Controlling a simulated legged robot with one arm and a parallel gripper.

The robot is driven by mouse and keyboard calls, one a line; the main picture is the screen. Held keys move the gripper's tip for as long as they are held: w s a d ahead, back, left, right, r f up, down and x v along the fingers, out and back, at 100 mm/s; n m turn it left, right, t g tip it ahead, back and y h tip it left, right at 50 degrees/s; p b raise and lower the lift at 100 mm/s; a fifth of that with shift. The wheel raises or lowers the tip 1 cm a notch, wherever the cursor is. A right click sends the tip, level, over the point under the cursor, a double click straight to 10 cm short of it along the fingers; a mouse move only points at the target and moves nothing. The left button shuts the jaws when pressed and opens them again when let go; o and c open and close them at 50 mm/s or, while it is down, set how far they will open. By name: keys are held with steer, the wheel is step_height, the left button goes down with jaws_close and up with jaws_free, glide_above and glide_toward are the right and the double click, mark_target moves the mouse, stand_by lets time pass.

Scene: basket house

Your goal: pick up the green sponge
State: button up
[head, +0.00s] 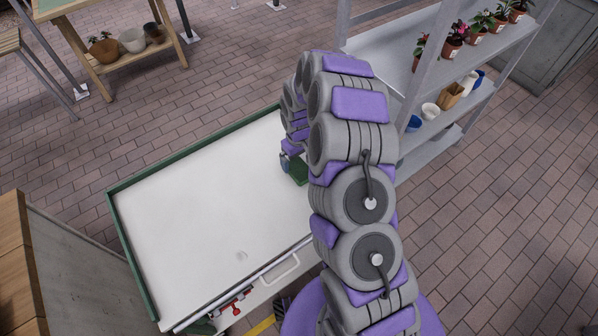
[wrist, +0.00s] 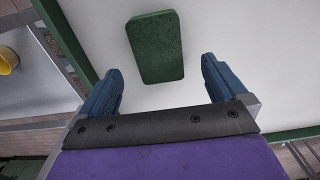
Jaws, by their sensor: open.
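The green sponge (wrist: 155,48) lies flat on the white tabletop (wrist: 215,35). In the wrist view it is a dark green rounded block, ahead of my gripper (wrist: 160,88) and roughly centred between its two blue fingertips. The fingers are apart with nothing between them. In the head view the sponge (head: 297,170) shows beside my arm near the right side of the white table (head: 200,215), partly hidden by the arm. My gripper is mostly hidden there; a bluish finger (head: 285,163) shows just left of the sponge.
The table has a raised green rim (head: 133,258). A grey shelf (head: 438,120) with potted plants and cups stands close on the right. A wooden bench (head: 125,62) with pots is at the back left. The rest of the tabletop is largely clear.

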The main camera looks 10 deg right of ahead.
mark_target(299, 168)
step_height(299, 168, down, 5)
steer(key=shift+d+r+b, duration=0.1)
steer(key=shift+r+b, duration=0.05)
steer(key=shift+b, duration=0.55)
steer(key=shift+c, duration=0.2)
steer(key=c, duration=1.2)
steer(key=shift+o, duration=0.2)
steer(key=shift+r, duration=0.15)
steer(key=shift+r+p, duration=0.35)
steer(key=shift+r, duration=0.25)
step_height(299, 168, up, 2)
steer(key=shift+r+p, duration=0.15)
steer(key=shift+p, duration=0.25)
steer(key=s+p, duration=0.1)
steer(key=s, duration=0.4)
steer(key=s+r, duration=0.1)
steer(key=s, duration=0.4)
steer(key=s+p, duration=0.1)
steer(key=s, duration=0.5)
steer(key=shift+s+r+p, duration=0.1)
steer(key=shift+r+p, duration=0.05)
steer(key=shift+p, duration=0.15)
